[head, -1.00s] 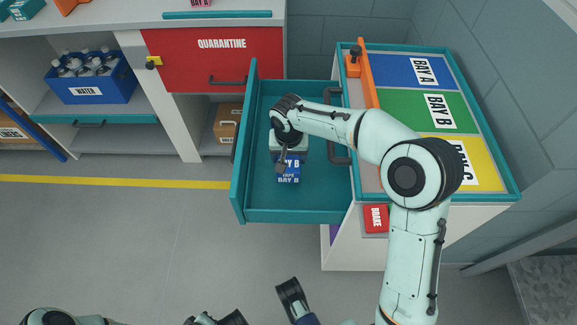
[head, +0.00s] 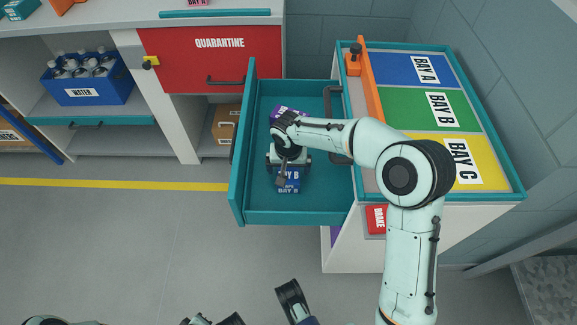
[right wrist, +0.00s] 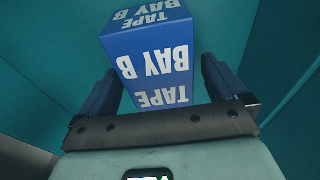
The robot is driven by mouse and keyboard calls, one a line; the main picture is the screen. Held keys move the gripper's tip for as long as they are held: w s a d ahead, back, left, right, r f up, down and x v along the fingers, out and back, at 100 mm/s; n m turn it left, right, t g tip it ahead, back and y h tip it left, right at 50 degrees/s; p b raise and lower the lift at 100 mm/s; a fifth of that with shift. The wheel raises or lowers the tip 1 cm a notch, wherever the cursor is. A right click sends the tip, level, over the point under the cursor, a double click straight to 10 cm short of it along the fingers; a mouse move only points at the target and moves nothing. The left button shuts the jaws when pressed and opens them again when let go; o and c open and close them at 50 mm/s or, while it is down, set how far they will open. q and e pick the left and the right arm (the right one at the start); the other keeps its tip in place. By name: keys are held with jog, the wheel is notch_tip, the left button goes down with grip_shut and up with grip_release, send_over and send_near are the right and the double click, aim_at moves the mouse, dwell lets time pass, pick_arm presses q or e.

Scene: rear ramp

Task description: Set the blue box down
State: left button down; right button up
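The blue box (head: 289,182), marked TAPE BAY B, is inside the open teal drawer (head: 325,205). My right gripper (head: 287,166) is over its far end, reaching down into the drawer. In the right wrist view the blue box (right wrist: 155,62) lies between the two fingers (right wrist: 160,80), turned slightly against them. A narrow gap shows beside the right finger, so the gripper looks open around the box. The box's underside is hidden, so its contact with the drawer floor cannot be seen. Dark parts of my left arm show at the bottom edge; its fingers are unclear.
A purple box (head: 283,111) lies in the drawer behind my gripper. Right of it, a counter carries blue BAY A (head: 395,70), green BAY B (head: 405,108) and yellow BAY C (head: 430,150) areas. A red QUARANTINE door (head: 190,65) is at back left. The drawer's near right floor is clear.

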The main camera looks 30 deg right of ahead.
aim_at(289, 171)
jog(key=shift+r, duration=0.15)
pick_arm(q)
jog(key=s+d+r+g+p, duration=0.1)
jog(key=s+d+r+p, duration=0.1)
jog(key=s+r+p, duration=0.1)
jog(key=shift+s+d+r+h, duration=0.25)
jog(key=shift+s+h, duration=0.15)
jog(key=shift+s, duration=0.3)
pick_arm(e)
notch_tip(289, 171, up, 12)
jog(key=s, duration=0.1)
jog(key=shift+s+a, duration=0.25)
jog(key=shift+a, duration=0.2)
